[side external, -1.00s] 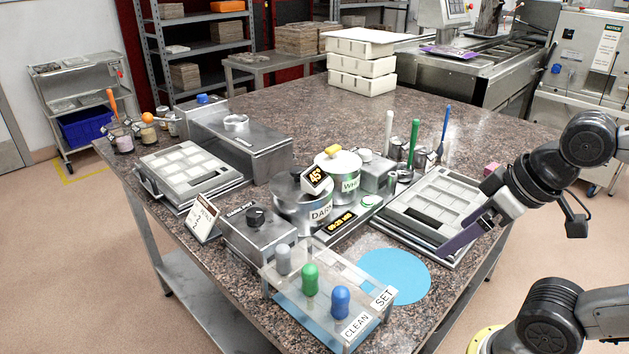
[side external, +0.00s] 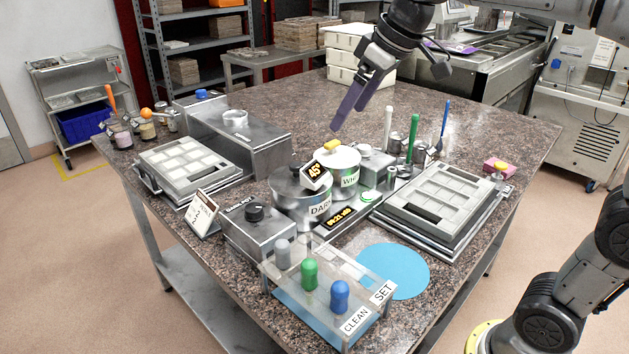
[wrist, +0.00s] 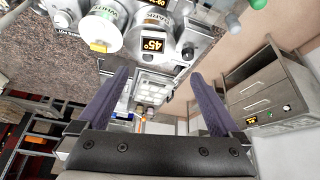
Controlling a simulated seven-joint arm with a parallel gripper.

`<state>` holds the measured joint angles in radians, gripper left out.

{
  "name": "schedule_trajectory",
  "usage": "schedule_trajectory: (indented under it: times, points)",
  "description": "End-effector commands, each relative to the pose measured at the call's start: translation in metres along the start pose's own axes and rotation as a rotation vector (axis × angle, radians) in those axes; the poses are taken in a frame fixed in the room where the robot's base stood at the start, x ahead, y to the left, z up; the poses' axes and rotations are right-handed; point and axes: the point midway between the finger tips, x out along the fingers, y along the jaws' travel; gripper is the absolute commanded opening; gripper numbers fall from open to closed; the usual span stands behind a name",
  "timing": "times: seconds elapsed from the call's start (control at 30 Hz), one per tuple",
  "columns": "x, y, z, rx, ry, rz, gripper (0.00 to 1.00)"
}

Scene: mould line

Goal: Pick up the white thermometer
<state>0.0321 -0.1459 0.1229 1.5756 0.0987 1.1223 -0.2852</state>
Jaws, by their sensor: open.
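A thin white upright stick (side external: 388,126) stands in the metal holders behind the right tray, beside a green stick (side external: 413,138) and a blue stick (side external: 443,128). It is the likeliest white thermometer, but I cannot read a label on it. My gripper (side external: 350,118) has purple fingers, is open and empty, and hangs in the air left of the white stick, above and behind the WHITE pot (side external: 345,172). In the wrist view the fingers (wrist: 160,73) are wide apart with nothing held between them. I cannot make out the white stick there.
The DARK pot (side external: 296,205) carries a 45° display (side external: 315,175). Mould trays lie left (side external: 186,162) and right (side external: 441,197). A clear rack (side external: 326,295) with grey, green and blue knobs stands in front, near a blue disc (side external: 400,270).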

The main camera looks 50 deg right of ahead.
Motion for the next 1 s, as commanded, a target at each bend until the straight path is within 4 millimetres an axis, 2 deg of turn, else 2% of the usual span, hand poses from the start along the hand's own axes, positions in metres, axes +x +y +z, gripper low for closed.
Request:
schedule_trajectory:
  times: [0.03, 0.17, 0.43, 0.7, 1.0]
  points:
    - [0.014, 0.005, -0.013, 0.004, -0.017, -0.006, 1.00]
    - [0.040, 0.013, -0.027, 0.014, -0.050, -0.016, 1.00]
    - [0.076, 0.015, -0.022, 0.021, -0.088, -0.023, 1.00]
    - [0.125, 0.014, -0.018, 0.021, -0.087, -0.023, 1.00]
    - [0.147, 0.015, -0.014, 0.021, -0.085, -0.022, 1.00]
